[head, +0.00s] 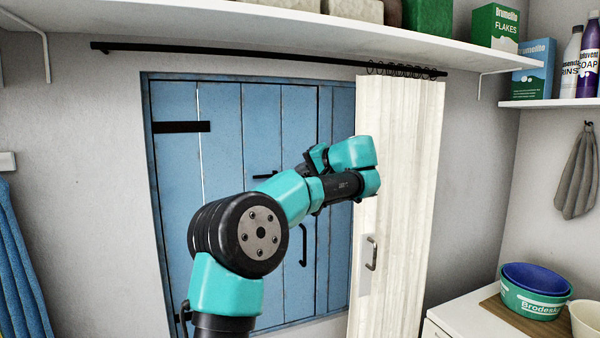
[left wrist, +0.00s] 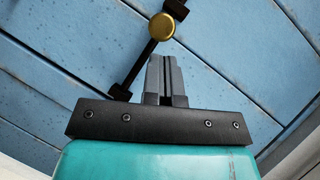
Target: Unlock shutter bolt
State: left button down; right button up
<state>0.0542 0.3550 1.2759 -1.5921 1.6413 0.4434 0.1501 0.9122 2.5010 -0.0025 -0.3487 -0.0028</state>
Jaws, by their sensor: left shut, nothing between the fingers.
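The blue plank shutter (head: 262,120) fills the opening in the wall. Its black bolt (head: 265,175) shows in the head view just left of my left gripper (head: 312,158), partly hidden by my arm. In the left wrist view the bolt's black rod (left wrist: 141,67) runs slantwise between dark brackets, with a round brass knob (left wrist: 161,27) on it. My left gripper (left wrist: 166,58) is shut and empty, its fingertips pointing at the knob and appearing just short of it. I cannot tell whether they touch. My right gripper is not in view.
A cream curtain (head: 402,180) hangs from a black rod (head: 230,55) at the right of the shutter, close to my wrist. A dark handle (head: 303,245) sits lower on the shutter. A shelf (head: 300,27) spans above. A counter with a green tub (head: 533,303) stands at lower right.

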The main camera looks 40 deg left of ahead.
pick_arm(q)
jog(key=w+v, duration=0.1)
jog(key=v, duration=1)
jog(key=shift+w+d+r, duration=0.15)
jog(key=shift+w+r, duration=0.15)
jog(key=shift+f, duration=0.1)
